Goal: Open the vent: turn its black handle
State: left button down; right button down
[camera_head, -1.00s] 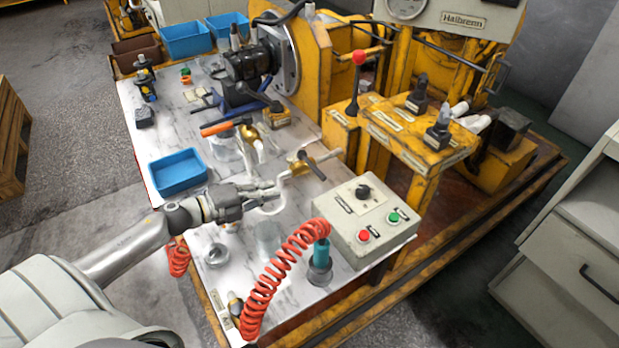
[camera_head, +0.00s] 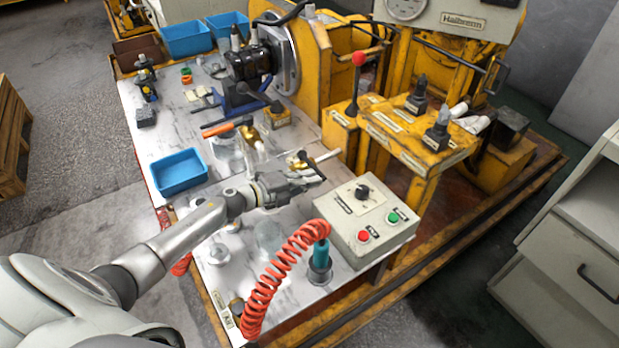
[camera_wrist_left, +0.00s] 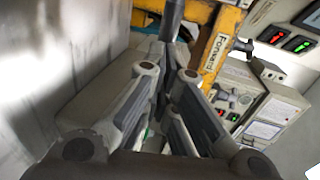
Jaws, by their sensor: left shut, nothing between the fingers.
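The vent is a small brass valve (camera_head: 297,161) with a pale pipe, at the right side of the white bench top. Its black handle (camera_head: 317,167) shows just past the fingertips, partly hidden by my gripper. My left gripper (camera_head: 319,177) comes in from the left and is shut, with nothing between its fingers. Its tips are at or very near the handle; I cannot tell whether they touch. In the left wrist view a dark bar (camera_wrist_left: 172,14), likely the handle, stands just beyond the closed fingers. My right gripper is not in view.
The grey control box (camera_head: 366,221) with red and green buttons stands close to the right of the gripper. A red coiled hose (camera_head: 277,268) lies in front. A blue tray (camera_head: 180,173) is at the left. An orange-handled tool (camera_head: 222,128) lies behind.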

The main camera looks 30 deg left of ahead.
pick_arm(q)
jog(key=shift+w+d, duration=0.15)
jog(key=shift+d, duration=0.05)
dwell(0.4)
